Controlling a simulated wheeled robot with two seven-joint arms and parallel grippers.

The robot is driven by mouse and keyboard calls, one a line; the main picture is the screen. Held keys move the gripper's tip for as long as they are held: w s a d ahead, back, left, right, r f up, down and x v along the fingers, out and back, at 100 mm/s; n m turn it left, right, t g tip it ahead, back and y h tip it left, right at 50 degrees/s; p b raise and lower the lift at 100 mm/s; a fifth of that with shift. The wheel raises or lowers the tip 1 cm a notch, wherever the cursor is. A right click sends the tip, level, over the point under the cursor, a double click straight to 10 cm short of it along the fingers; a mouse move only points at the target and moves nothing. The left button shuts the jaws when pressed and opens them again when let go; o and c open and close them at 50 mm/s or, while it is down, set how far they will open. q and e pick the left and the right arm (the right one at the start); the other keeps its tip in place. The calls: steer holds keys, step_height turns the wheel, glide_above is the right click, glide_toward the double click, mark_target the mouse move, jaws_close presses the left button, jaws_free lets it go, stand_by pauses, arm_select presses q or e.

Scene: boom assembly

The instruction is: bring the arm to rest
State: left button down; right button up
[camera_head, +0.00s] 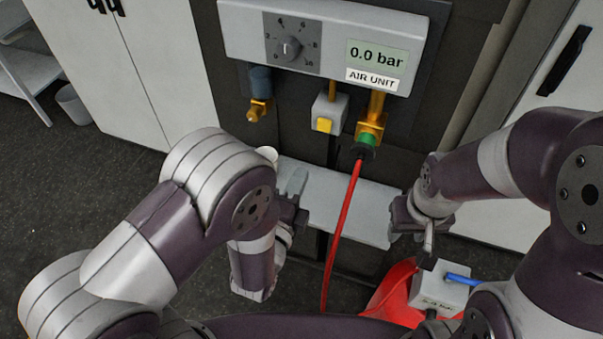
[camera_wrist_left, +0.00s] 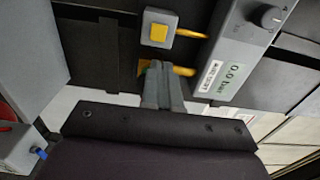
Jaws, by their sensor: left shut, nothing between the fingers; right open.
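My left gripper (camera_head: 294,184) is shut and empty in front of the air unit, near the small shelf. In the left wrist view its closed fingers (camera_wrist_left: 160,85) overlap a brass fitting; I cannot tell whether they touch it. My right gripper (camera_head: 428,240) is open, by the shelf's right end and above a small white box (camera_head: 440,290) with a blue hose. The air unit (camera_head: 240,35) reads 0.0 bar. A red hose (camera_head: 345,225) hangs from a green-collared coupling (camera_head: 367,140) under it.
A light shelf (camera_head: 345,205) juts out below the unit, between my grippers. A yellow-button box (camera_head: 325,117) and a brass valve (camera_head: 258,108) sit above it. A red object (camera_head: 392,292) lies at the lower right.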

arm_select(q)
steer(key=s+a+f+n+g+y, duration=0.1)
steer(key=s+f+n+g+y, duration=0.15)
steer(key=f+n+g, duration=0.3)
steer(key=s+a+f+n+g+y, duration=0.1)
steer(key=s+f+n+g, duration=0.2)
steer(key=f+n+g, duration=0.25)
steer(key=s+a+r+n+g+y, duration=0.1)
steer(key=s+a+r+n+g, duration=0.1)
steer(key=a+r+n, duration=0.2)
steer(key=s+a+r+n+g+y, duration=0.1)
steer(key=a+r+n, duration=0.4)
steer(key=a, duration=0.5)
steer(key=shift+s+r+n+g, duration=0.25)
steer(key=shift+s+n+g, duration=0.1)
steer(key=shift+n+g, duration=0.45)
arm_select(e)
steer(key=shift+w+d, duration=0.1)
steer(key=shift+w, duration=0.1)
steer(key=shift+s, duration=0.1)
